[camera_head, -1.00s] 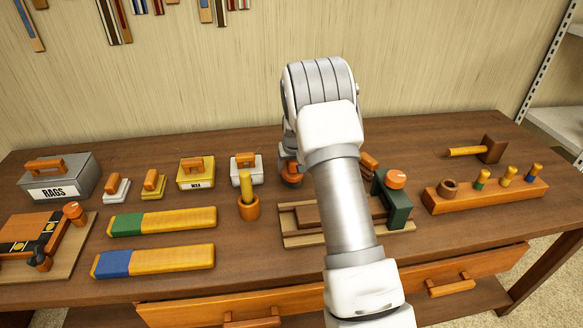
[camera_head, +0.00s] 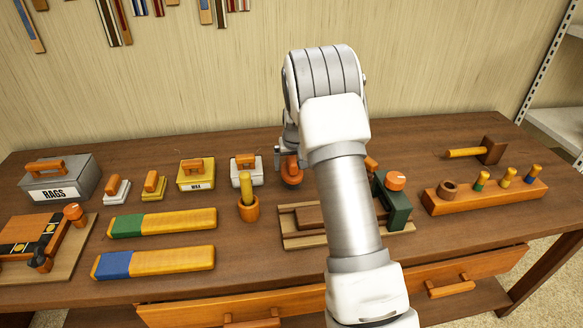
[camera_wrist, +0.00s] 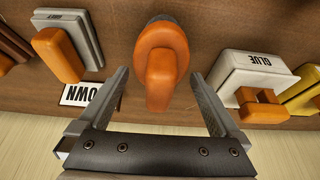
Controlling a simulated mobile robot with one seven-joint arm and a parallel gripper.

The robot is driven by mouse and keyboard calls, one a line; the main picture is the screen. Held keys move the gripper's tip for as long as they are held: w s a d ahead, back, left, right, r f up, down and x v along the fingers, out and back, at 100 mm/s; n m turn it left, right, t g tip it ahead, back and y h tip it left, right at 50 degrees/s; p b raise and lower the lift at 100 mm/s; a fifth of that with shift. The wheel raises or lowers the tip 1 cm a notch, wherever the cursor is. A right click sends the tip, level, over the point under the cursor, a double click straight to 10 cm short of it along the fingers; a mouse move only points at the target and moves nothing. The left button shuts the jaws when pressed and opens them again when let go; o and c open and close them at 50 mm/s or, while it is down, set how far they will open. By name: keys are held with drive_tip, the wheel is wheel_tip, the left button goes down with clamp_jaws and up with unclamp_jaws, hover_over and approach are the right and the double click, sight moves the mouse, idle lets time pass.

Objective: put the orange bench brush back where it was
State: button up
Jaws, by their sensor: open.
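An orange object with a rounded body and a raised grip, apparently the orange bench brush (camera_wrist: 160,65), stands on the bench in the wrist view. A dark base shows at its far edge. It also shows in the head view (camera_head: 291,173), below my wrist. My gripper (camera_wrist: 158,76) is open. Its two fingers are on either side of the orange object, with a visible gap on each side. My arm hides part of this area in the head view.
The GLUE box (camera_wrist: 250,78) stands close on one side, and a light block with an orange handle (camera_wrist: 60,52) on the other. A label ending in OWN (camera_wrist: 82,95) lies beside a finger. The wooden bench (camera_head: 330,262) holds several other tools.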

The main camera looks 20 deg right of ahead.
sight(294, 177)
drive_tip(key=s+a+r, duration=0.4)
drive_tip(key=s+r, duration=0.5)
drive_tip(key=r, duration=0.2)
drive_tip(key=s+a+r, duration=0.4)
drive_tip(key=s+r, duration=0.5)
drive_tip(key=r, duration=0.3)
drive_tip(key=s+a+n, duration=0.1)
drive_tip(key=s+a, duration=0.1)
drive_tip(key=s, duration=0.9)
drive_tip(key=s+a+r+n+t, duration=0.1)
drive_tip(key=s+a, duration=0.2)
drive_tip(key=s, duration=0.8)
drive_tip(key=shift+y+p, duration=0.3)
drive_tip(key=shift+y, duration=0.1)
drive_tip(key=shift+r, duration=0.15)
